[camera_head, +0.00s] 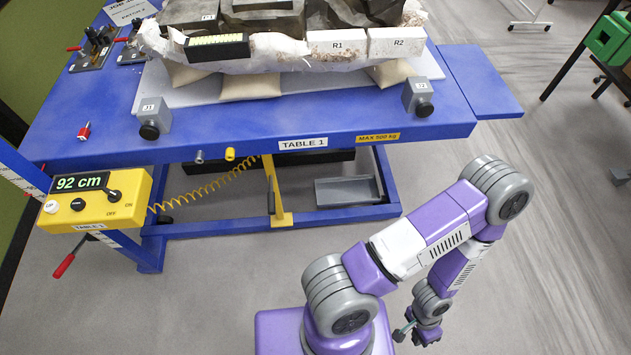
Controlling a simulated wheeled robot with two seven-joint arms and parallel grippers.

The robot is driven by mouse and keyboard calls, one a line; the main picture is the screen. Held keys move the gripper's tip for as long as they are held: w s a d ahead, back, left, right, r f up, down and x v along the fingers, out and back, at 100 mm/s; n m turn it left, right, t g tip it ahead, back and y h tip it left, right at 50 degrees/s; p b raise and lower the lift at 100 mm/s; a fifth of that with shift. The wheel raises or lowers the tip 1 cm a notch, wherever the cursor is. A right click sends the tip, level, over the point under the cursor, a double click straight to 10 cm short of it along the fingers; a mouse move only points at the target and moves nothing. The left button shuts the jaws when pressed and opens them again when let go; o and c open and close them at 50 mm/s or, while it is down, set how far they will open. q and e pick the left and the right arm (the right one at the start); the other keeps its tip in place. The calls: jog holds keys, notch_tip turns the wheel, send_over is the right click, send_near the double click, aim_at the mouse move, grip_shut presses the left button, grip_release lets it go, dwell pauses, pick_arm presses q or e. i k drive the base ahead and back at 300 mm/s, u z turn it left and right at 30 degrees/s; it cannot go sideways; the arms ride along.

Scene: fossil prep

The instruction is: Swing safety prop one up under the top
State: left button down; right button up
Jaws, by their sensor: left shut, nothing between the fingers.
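A yellow upright bar (274,190) with a dark lever on it stands at the lower blue beam, under the front edge of the blue table top (240,147). It looks like the safety prop, but I see no number on it. Its upper end is near the underside of the top, and I cannot tell whether it touches. My left gripper (404,332) is low at the bottom right, shut and empty, well apart from the bar and the table. My right gripper is not in view.
A yellow control box (97,200) reading 92 cm is at the left, with a coiled yellow cable (200,188) running to the table. A grey tray (345,191) lies under the top. A jacketed fossil block (285,48) rests on top. Floor in front is clear.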

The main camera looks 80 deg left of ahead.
aim_at(274, 205)
jog(key=i, duration=0.3)
jog(key=u, duration=3.2)
jog(key=k, duration=0.75)
jog(key=z, duration=0.6)
jog(key=k, duration=0.6)
jog(key=u, duration=0.4)
jog(key=i, duration=0.65)
jog(key=u, duration=0.4)
jog(key=i, duration=1.3)
jog(key=z, duration=0.35)
